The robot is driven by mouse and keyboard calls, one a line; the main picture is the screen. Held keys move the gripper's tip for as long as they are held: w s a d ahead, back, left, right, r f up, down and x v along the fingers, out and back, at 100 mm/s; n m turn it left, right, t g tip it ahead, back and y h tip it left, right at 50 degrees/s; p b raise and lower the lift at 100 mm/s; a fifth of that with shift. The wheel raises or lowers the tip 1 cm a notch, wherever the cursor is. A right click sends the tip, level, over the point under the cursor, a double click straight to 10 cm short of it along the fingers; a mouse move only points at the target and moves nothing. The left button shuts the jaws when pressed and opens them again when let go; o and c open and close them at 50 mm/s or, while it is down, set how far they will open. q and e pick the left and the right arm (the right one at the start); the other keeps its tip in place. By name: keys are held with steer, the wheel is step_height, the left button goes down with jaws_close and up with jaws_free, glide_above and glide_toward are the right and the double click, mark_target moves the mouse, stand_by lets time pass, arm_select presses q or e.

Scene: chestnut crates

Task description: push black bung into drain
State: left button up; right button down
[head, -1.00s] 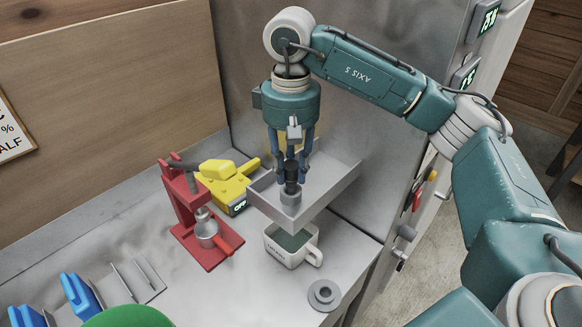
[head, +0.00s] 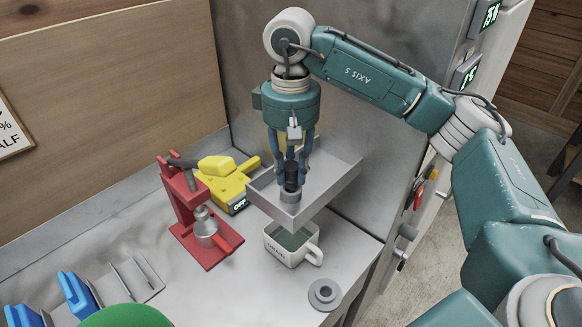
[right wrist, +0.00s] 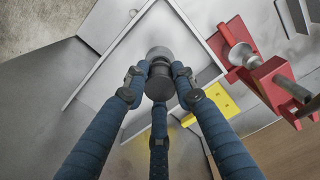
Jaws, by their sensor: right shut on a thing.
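The black bung (head: 291,182) is between the fingers of my right gripper (head: 292,172), which points straight down and is shut on it. Below the bung is a grey round drain fitting (head: 290,197) in the shallow grey tray (head: 330,198). The bung's lower end meets the fitting's top; how deep it sits is hidden. In the right wrist view, three blue fingers surround the dark bung (right wrist: 158,82), with the grey fitting (right wrist: 158,53) just beyond it. My left gripper is not in view.
A white mug (head: 291,246) stands under the tray's front corner. A red press (head: 195,215) and a yellow device (head: 228,182) stand left of the tray. Blue pieces (head: 75,290) lie front left.

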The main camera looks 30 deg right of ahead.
steer(key=shift+f+b, duration=0.95)
steer(key=shift+f, duration=0.25)
steer(key=c, duration=1.3)
jaws_free()
steer(key=shift+c, duration=0.2)
step_height(320, 180, up, 12)
steer(key=shift+r, duration=0.1)
